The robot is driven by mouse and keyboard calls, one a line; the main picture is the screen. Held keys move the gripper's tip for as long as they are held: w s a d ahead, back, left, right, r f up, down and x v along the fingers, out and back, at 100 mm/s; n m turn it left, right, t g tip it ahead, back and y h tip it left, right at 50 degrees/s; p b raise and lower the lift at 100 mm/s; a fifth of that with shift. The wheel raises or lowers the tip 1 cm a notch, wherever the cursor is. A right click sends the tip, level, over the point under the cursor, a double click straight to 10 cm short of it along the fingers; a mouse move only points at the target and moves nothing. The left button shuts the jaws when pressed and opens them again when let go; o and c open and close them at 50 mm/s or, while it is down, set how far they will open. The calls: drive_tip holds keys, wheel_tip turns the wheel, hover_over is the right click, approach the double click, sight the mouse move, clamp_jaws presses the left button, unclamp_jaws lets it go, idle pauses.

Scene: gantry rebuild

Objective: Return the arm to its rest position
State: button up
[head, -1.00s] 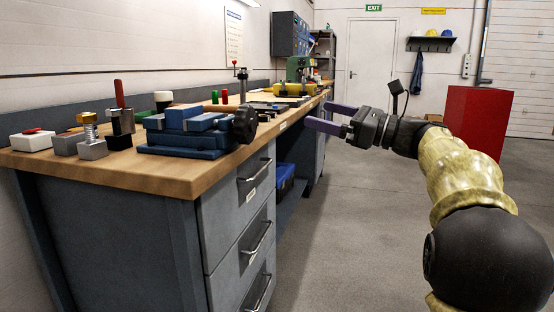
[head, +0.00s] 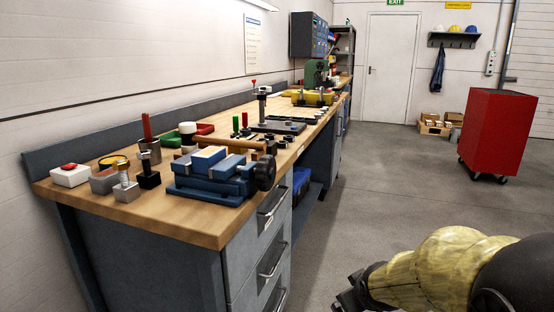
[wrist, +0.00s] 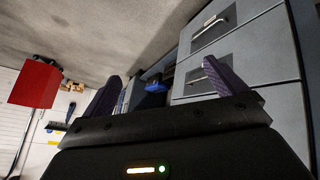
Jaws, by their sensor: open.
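My gripper shows in the wrist view (wrist: 170,92) with its two purple fingers spread apart and nothing between them. In the head view my yellow-covered arm is low at the bottom right, over the floor beside the bench. The wrist view faces the bench's grey drawers (wrist: 235,50), and the picture is tilted.
The workbench (head: 215,228) on the left bears a blue vise (head: 215,175), a red-button box (head: 71,176) and several small parts. A red cabinet (head: 495,130) on casters stands at the right. A blue bin (head: 301,180) sits under the bench. The middle floor is clear.

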drive_tip(key=s+a+f+m+g+p, duration=0.1)
drive_tip(key=s+f+m+g, duration=0.1)
drive_tip(key=s, duration=0.4)
drive_tip(key=s+a+f+m+g+p, duration=0.1)
drive_tip(key=s+a+f+m+g, duration=0.15)
drive_tip(key=s, duration=0.35)
wheel_tip(320, 180, up, 38)
drive_tip(key=p, duration=3.7)
drive_tip(key=shift+s+d+r+y+p, duration=0.15)
drive_tip(key=shift+s+d+y+p, duration=0.1)
drive_tip(key=shift+s+y+p, duration=0.1)
drive_tip(key=shift+s+a+g, duration=0.1)
drive_tip(key=shift+g, duration=0.15)
